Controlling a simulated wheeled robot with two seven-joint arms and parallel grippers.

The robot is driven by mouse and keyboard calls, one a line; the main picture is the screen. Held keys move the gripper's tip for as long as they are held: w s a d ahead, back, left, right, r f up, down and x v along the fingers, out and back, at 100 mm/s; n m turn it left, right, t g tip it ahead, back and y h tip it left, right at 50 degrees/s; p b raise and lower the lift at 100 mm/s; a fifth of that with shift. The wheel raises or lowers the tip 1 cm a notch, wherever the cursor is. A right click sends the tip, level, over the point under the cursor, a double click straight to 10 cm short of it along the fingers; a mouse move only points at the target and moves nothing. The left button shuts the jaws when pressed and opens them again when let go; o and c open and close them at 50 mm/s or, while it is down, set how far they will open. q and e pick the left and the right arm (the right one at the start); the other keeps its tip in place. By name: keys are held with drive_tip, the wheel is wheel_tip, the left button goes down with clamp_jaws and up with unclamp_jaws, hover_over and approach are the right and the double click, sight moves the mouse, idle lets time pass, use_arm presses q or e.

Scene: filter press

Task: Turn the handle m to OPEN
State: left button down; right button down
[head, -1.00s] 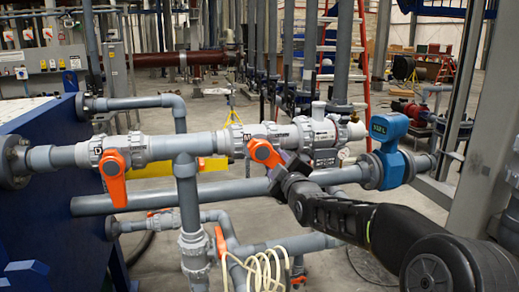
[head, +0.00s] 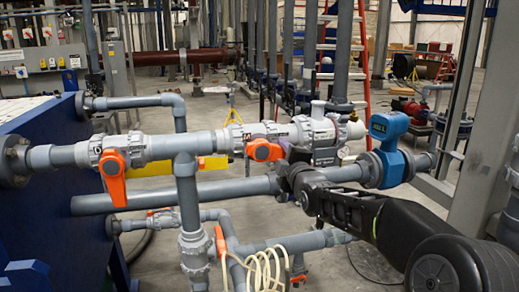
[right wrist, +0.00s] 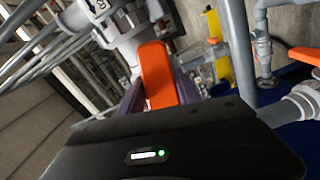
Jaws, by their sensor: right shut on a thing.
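The valve marked M (head: 283,132) sits on the upper grey pipe. Its orange handle m (head: 261,150) now lies nearly level, along the pipe, with its free end to the right. My right gripper (head: 284,161) is at that free end, reaching in from the right. In the right wrist view the orange handle (right wrist: 157,75) stands between the two dark fingers of my right gripper (right wrist: 158,95), which are shut on it. The gripper partly hides the handle's end in the head view. My left gripper is out of view.
Another orange-handled valve (head: 113,175), its handle hanging down, is to the left on the same pipe. A blue meter (head: 388,150) stands right of the gripper. A coiled cream hose (head: 262,268) hangs below.

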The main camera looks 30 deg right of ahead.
wheel_tip(320, 180, up, 3)
drive_tip(key=n, duration=0.3)
drive_tip(key=shift+f+n, duration=0.1)
drive_tip(key=shift+n, duration=0.3)
drive_tip(key=c, duration=0.9)
unclamp_jaws()
drive_tip(key=shift+f, duration=0.1)
drive_tip(key=shift+o, duration=0.3)
drive_tip(key=shift+f, duration=0.15)
drive_tip(key=shift+s+f, duration=0.1)
